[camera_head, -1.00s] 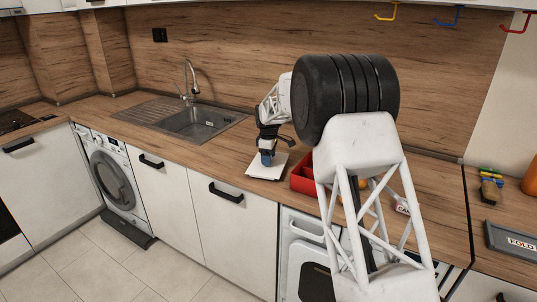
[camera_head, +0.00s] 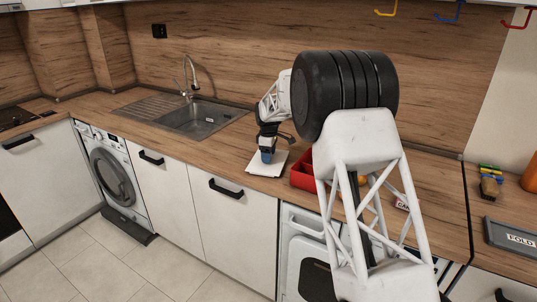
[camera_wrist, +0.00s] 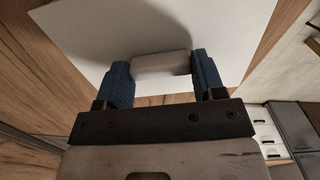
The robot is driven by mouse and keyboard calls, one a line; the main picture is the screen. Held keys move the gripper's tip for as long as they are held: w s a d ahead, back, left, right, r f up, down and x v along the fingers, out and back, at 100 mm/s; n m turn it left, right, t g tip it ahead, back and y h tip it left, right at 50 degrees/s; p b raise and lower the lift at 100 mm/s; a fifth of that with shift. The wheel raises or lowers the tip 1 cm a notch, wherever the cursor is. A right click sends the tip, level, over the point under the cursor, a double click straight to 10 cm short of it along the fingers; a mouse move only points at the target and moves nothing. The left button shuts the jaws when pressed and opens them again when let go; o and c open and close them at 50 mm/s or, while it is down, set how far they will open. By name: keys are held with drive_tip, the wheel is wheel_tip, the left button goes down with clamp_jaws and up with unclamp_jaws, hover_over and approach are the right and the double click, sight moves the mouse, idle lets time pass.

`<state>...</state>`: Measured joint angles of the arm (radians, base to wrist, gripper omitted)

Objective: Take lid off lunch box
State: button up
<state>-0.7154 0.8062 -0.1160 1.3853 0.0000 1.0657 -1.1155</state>
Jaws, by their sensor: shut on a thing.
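The lid is a thin white square plate (camera_head: 256,168) with a grey block-like handle (camera_wrist: 160,66). My gripper (camera_head: 267,156) has its two blue fingers on either side of the handle and is shut on it. In the wrist view, my gripper (camera_wrist: 162,75) shows the plate (camera_wrist: 90,50) just beyond the fingertips. The red lunch box (camera_head: 301,173) stands on the counter to the right of the lid, partly hidden behind my arm. The lid is apart from the box, at the counter's front; I cannot tell whether it touches the counter.
The wooden counter (camera_head: 232,150) is clear between the lid and the sink (camera_head: 203,120). An orange item (camera_head: 361,181) shows beside the box.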

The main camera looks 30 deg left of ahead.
drive_tip(key=shift+f, duration=0.3)
drive_tip(key=o, duration=1)
drive_tip(key=shift+c, duration=0.2)
drive_tip(key=shift+r, duration=3.9)
drive_tip(key=shift+d, duration=0.1)
